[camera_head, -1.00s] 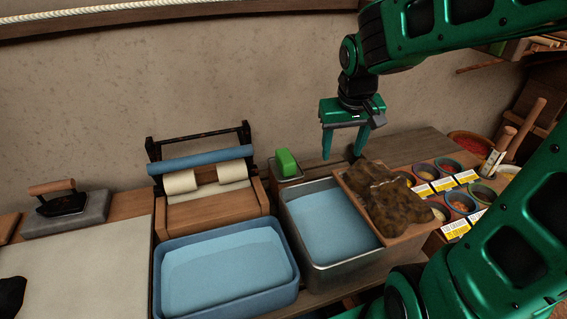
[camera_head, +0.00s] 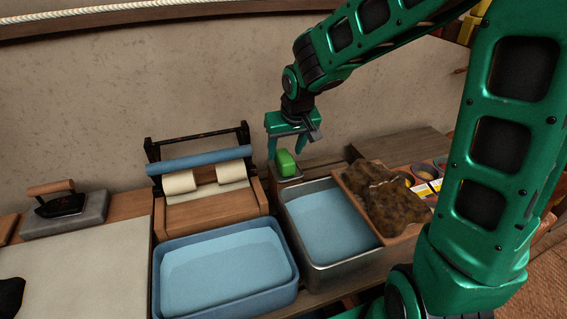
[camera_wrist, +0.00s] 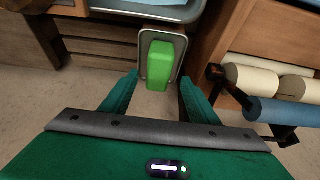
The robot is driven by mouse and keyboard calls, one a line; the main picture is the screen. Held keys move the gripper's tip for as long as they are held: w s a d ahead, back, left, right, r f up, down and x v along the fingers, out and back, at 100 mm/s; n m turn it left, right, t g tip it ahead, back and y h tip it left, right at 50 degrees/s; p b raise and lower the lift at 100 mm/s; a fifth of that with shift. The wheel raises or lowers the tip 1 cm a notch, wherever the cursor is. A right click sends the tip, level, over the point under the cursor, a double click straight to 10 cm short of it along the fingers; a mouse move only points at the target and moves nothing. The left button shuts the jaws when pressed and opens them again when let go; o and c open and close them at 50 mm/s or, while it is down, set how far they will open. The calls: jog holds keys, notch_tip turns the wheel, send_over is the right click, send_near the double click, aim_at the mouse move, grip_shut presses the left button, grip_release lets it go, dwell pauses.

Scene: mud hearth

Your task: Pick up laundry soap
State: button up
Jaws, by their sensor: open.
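The laundry soap is a bright green block (camera_head: 286,163) on a small grey tray (camera_head: 291,179) behind the metal basin. In the wrist view the green block (camera_wrist: 160,64) lies between and just beyond my two fingertips, on the tray (camera_wrist: 146,38). My gripper (camera_head: 286,150) is open and empty, pointing down, with its fingers at either side of the block in the head view. It also shows open in the wrist view (camera_wrist: 154,88). I cannot tell whether either finger touches the block.
A wringer with cream rollers (camera_head: 200,180) stands close to the left. In front are a blue basin (camera_head: 227,308) and a metal basin (camera_head: 350,262), both holding water. A board with brown cloth (camera_head: 385,198) lies right. The wall (camera_head: 90,100) is close behind.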

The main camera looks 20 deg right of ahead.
aim_at(285, 155)
jog(key=shift+x, duration=2.15)
jog(key=shift+d, duration=0.15)
jog(key=shift+c, duration=0.6)
jog(key=c, duration=1.1)
notch_tip(285, 155, up, 10)
jog(key=shift+r, duration=0.1)
